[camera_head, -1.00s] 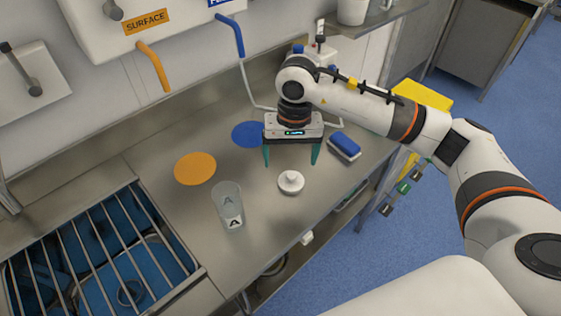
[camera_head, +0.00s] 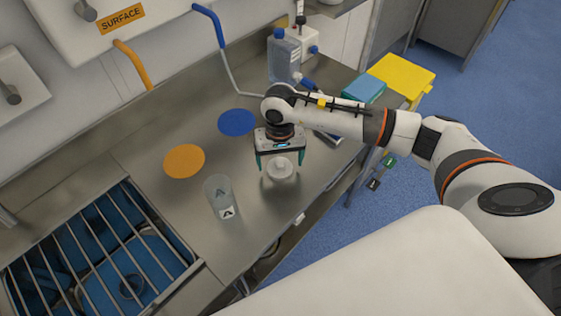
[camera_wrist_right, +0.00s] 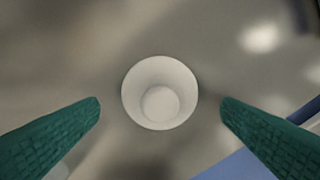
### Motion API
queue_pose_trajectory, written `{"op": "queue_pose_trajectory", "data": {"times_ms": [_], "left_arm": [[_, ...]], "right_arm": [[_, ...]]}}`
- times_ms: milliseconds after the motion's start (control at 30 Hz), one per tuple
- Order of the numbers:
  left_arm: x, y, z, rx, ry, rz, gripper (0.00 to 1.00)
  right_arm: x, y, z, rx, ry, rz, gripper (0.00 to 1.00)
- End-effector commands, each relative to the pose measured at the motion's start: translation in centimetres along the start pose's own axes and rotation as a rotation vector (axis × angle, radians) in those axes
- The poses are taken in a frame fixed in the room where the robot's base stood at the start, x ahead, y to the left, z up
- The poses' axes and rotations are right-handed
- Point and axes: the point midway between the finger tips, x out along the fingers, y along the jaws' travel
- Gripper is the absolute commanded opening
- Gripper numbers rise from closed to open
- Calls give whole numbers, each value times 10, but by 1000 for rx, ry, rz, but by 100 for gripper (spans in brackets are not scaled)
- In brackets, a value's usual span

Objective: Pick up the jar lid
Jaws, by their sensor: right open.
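The white jar lid (camera_head: 280,169), round with a raised knob, lies on the steel counter. My right gripper (camera_head: 280,163) is right by it, its two green fingers apart with the lid showing between them. In the right wrist view the lid (camera_wrist_right: 160,93) is centred between the open fingertips (camera_wrist_right: 160,105), with a gap on each side. A clear jar (camera_head: 219,196) marked "A" stands on the counter to the left of the lid. My left gripper is not in view.
An orange disc (camera_head: 184,161) and a blue disc (camera_head: 237,122) lie flat on the counter (camera_head: 163,206). A clear bottle (camera_head: 284,57) stands at the back. A barred sink (camera_head: 100,255) is at the left. The counter's front edge is close to the lid.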

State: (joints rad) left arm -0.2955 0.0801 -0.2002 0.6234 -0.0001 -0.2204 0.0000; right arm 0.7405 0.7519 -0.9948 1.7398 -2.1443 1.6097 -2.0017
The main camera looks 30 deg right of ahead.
Motion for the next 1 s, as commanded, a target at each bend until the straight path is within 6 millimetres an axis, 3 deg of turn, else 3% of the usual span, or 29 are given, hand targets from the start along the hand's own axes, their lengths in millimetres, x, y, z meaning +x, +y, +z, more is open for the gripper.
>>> {"op": "queue_pose_trajectory", "data": {"times_ms": [200, 433, 700, 1000], "left_arm": [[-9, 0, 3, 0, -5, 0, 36], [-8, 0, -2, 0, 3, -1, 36], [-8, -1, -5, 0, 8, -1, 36], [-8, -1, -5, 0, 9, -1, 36]], "right_arm": [[22, 0, 0, 1, 1, 1, 87], [24, 0, 0, 0, -1, 1, 87], [24, 0, 0, 0, -1, 1, 43], [23, 0, 0, 0, -1, 1, 41]]}}
